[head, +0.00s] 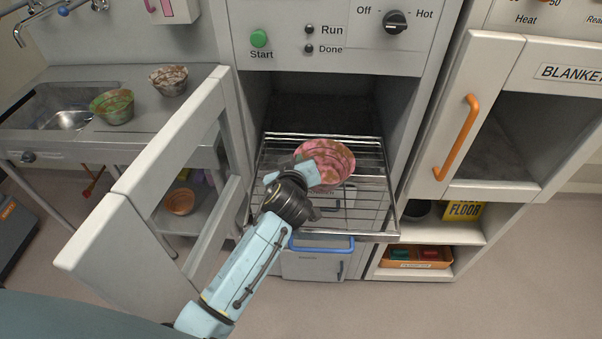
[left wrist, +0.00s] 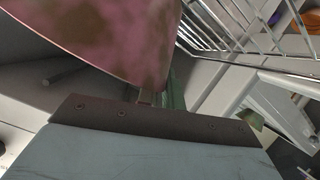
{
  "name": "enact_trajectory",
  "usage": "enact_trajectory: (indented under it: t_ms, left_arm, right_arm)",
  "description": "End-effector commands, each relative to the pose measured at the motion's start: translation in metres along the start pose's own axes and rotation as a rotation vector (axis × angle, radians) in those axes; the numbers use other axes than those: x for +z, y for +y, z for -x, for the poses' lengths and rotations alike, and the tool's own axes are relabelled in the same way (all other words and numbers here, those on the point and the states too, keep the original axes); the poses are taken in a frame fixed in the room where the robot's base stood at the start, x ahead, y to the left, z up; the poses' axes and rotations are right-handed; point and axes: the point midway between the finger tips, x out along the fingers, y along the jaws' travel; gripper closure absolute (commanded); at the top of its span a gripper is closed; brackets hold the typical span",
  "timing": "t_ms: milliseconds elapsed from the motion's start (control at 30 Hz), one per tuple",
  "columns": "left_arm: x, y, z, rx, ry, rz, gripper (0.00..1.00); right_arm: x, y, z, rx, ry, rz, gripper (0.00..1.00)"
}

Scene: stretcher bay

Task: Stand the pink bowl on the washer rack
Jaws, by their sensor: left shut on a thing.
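The pink bowl (head: 327,160) has brown stains and shows over the wire washer rack (head: 368,208), which is pulled out of the open washer. My left gripper (head: 308,172) is shut on the bowl at its near left side. The left wrist view shows the bowl's stained wall (left wrist: 125,35) close up at the gripper (left wrist: 150,95), with rack wires at the upper right. The bowl is tilted. I cannot tell whether it touches the rack. The fingertips are mostly hidden. My right gripper is not in view.
The washer door (head: 150,190) stands open at the left. A green stained bowl (head: 112,106) and a grey-brown stained bowl (head: 168,80) stand on the sink counter (head: 60,145). A blanket cabinet with an orange handle (head: 457,138) stands close at the right. The rack's front is bare.

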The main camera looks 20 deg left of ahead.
Motion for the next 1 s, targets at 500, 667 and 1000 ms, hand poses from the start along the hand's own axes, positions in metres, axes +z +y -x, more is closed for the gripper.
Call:
enact_trajectory:
  t_ms: [500,667,1000]
  left_arm:
    - [0.037,-0.015,-0.017,0.004,0.002,0.001,1.0]
    - [0.037,-0.016,-0.017,0.003,0.001,0.0,0.83]
    - [0.037,-0.015,-0.016,0.003,0.001,0.001,0.7]
  right_arm:
    - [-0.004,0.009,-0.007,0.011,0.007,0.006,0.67]
    - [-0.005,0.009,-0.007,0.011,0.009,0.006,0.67]
    - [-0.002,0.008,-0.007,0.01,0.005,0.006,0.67]
